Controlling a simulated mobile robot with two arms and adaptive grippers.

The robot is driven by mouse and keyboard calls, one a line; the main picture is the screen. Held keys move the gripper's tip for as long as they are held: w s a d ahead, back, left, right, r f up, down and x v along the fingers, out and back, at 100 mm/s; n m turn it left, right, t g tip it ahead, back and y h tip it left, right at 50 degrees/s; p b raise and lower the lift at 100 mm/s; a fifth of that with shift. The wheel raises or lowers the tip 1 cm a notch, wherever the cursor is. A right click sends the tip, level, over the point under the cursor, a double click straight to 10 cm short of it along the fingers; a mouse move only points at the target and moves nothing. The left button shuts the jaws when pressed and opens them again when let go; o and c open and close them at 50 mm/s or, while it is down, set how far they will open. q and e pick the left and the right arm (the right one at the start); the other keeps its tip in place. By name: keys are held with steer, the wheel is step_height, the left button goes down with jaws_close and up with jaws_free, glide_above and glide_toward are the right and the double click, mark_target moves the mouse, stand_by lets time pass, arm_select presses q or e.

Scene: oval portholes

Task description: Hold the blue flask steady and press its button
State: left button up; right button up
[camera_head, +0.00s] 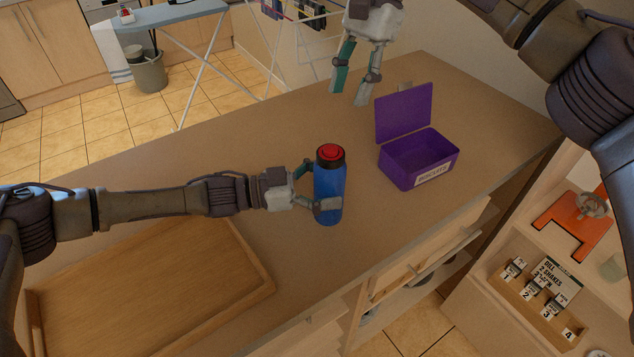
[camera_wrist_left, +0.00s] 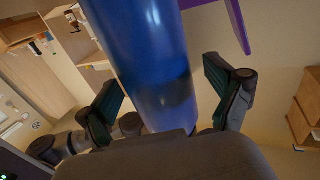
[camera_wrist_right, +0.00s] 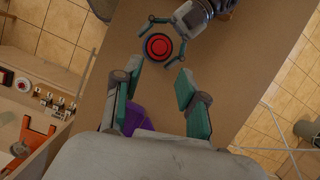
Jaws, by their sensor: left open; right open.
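The blue flask (camera_head: 328,196) stands upright on the counter, with a dark cap and a red button (camera_head: 330,152) on top. My left gripper (camera_head: 318,190) is open around the flask at mid-height, with a finger on either side. In the left wrist view the flask (camera_wrist_left: 155,60) lies between the open fingers (camera_wrist_left: 160,105), with gaps visible. My right gripper (camera_head: 352,90) is open and empty, raised above the counter behind the flask. In the right wrist view the red button (camera_wrist_right: 158,46) shows from above, beyond the open right fingertips (camera_wrist_right: 158,95).
An open purple box (camera_head: 417,160) with its lid up stands right of the flask. A wooden tray (camera_head: 255,262) lies at the front left of the counter. A shelf with an orange item (camera_head: 572,226) and small numbered blocks is at right. The counter's back left is clear.

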arm_select(q)
steer(key=c, duration=1.4)
steer(key=shift+c, duration=0.7)
arm_select(e)
steer(key=shift+c, duration=0.8)
jaws_close()
